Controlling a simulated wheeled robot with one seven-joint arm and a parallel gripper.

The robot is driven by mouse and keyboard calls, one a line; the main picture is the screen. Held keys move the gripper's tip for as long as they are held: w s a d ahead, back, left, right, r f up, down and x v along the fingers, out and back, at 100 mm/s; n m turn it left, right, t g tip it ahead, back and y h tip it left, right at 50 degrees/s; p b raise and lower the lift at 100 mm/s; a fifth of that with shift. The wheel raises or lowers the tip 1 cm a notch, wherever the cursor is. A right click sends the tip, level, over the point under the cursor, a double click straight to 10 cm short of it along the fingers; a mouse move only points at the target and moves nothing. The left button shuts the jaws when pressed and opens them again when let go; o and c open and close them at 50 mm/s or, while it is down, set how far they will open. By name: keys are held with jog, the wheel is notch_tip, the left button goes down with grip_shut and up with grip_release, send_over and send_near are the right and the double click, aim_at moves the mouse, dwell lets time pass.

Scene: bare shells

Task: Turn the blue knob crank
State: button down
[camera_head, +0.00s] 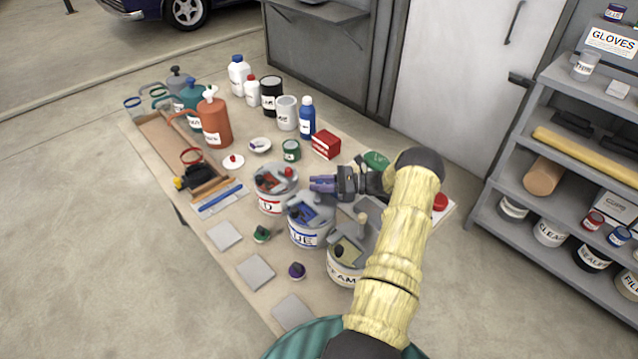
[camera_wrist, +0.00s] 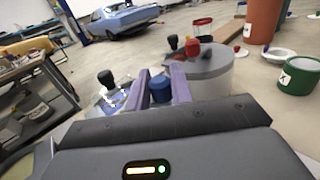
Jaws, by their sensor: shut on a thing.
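The blue can (camera_head: 308,238) stands on the table between the red can (camera_head: 270,204) and the cream can (camera_head: 345,278). Its lid carries a grey plate and a dark knob. My gripper (camera_head: 318,184) reaches in from the right above the blue can's far side. In the wrist view its two purple fingers (camera_wrist: 162,92) are shut on the blue knob (camera_wrist: 160,87), one on each side. The crank arm under the knob is hidden by the fingers. A red knob (camera_wrist: 192,50) shows beyond, on the neighbouring can.
Bottles and small cans fill the far part of the table, with a red box (camera_head: 326,145) and a small green can (camera_head: 291,151) near my gripper. Grey tiles (camera_head: 255,272) and small dark-knobbed pieces lie at the near left. A shelf (camera_head: 570,185) stands at right.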

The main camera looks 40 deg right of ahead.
jog(key=shift+s+d+r+m+t+h, duration=0.1)
jog(key=shift+m+t+h, duration=0.2)
jog(key=shift+s+d+r+m+t+h+p, duration=0.1)
jog(key=shift+s+d+m+t+h+p, duration=0.1)
jog(key=shift+m+t+h+p, duration=0.4)
jog(key=shift+s+d+m+t+h+p, duration=0.1)
jog(key=shift+s+m+t+h+p, duration=0.05)
jog(key=shift+m+t+h+p, duration=0.45)
jog(key=shift+s+d+m+t+h+p, duration=0.1)
jog(key=shift+s+m+t+h+p, duration=0.15)
jog(key=shift+m+t+h+p, duration=0.6)
jog(key=shift+s+d+m+t+h+p, duration=0.15)
jog(key=shift+m+t+h, duration=0.4)
jog(key=shift+h, duration=0.6)
jog(key=c, duration=1.3)
grip_release()
jog(key=shift+a+f, duration=0.1)
jog(key=shift+f, duration=0.1)
jog(key=shift+r, duration=0.1)
jog(key=shift+r+b, duration=1)
jog(key=shift+r, duration=3.95)
